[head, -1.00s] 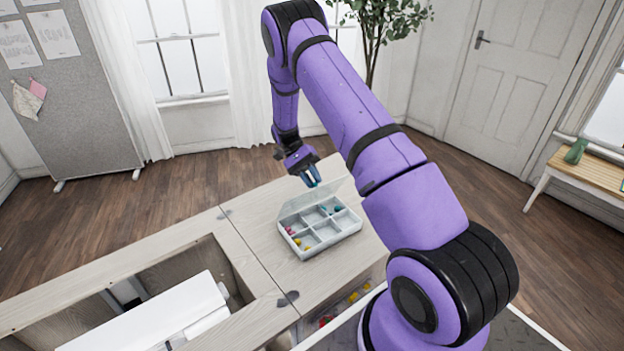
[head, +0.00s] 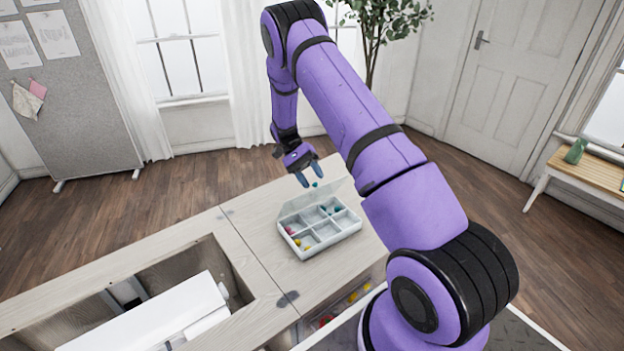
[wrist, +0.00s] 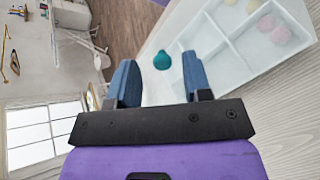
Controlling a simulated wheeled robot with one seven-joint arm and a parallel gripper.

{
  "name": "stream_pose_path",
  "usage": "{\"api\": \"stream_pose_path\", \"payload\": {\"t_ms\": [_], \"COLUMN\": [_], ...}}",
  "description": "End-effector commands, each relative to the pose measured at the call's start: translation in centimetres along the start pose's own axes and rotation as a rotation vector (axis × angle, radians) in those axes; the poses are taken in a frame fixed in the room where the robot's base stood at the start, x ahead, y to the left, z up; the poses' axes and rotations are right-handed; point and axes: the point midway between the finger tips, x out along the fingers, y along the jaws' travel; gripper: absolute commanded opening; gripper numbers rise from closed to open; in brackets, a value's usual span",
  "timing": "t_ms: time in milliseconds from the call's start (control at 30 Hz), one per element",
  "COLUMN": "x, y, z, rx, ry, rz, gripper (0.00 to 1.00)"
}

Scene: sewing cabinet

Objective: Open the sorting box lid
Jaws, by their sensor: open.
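The white sorting box (head: 332,241) sits on the wooden cabinet top, and its divided compartments show in the wrist view (wrist: 232,46). Its clear lid (head: 312,198) stands raised and tilted up at the box's far side. A teal knob (head: 315,184) is at the lid's upper edge; it also shows in the wrist view (wrist: 162,61). My gripper (head: 311,182) is just above the lid edge with its fingers spread apart. In the wrist view the knob appears between the open fingertips (wrist: 158,70), with gaps on both sides.
Small pink, yellow and teal pieces lie in some compartments. An open cabinet well (head: 180,265) with a white machine (head: 150,315) is at the left. A drawer with colourful items shows below the top at the right. The cabinet top left of the box is clear.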

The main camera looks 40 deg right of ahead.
Motion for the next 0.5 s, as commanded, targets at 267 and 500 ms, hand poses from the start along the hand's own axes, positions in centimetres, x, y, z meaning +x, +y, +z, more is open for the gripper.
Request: {"api": "stream_pose_path", "payload": {"t_ms": [267,500], "x": [-4.8,-8.6], "y": [-0.1,-0.1], "z": [-0.1,-0.1], "rx": [0.000,0.000], "ry": [0.004,0.003], "rz": [-0.002,-0.001], "gripper": [0.45,0.45]}}
